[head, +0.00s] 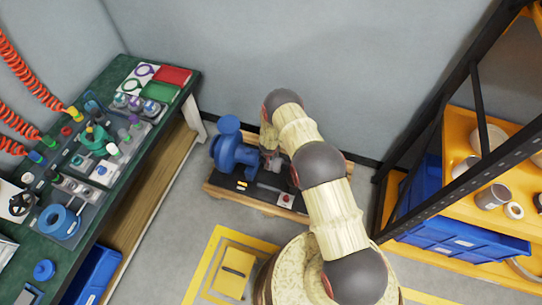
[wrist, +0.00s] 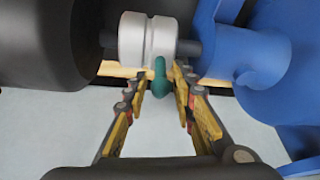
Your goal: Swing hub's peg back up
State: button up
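In the wrist view, a silver hub (wrist: 144,40) sits on a dark shaft between a dark cylinder on the left and a blue pump body on the right. A green peg (wrist: 160,78) on the hub hangs downward. My gripper (wrist: 162,76) is open, with one yellow-and-black finger on each side of the peg. The left finger is apart from the peg; the right one is very close, and I cannot tell whether it touches. In the head view, my arm reaches down beside the blue pump (head: 229,148), and the peg cannot be made out.
The pump stands on a dark base on a wooden pallet (head: 211,190) against the wall. A green workbench (head: 133,217) with fittings is on the left. An orange shelf (head: 468,205) with a blue crate (head: 455,240) is on the right. Grey floor shows between bench and pallet.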

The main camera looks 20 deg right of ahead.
jog(key=shift+o, duration=0.2)
jog(key=shift+a, duration=0.1)
jog(key=v, duration=1.2)
jog(key=shift+s, duration=0.1)
dwell(0.3)
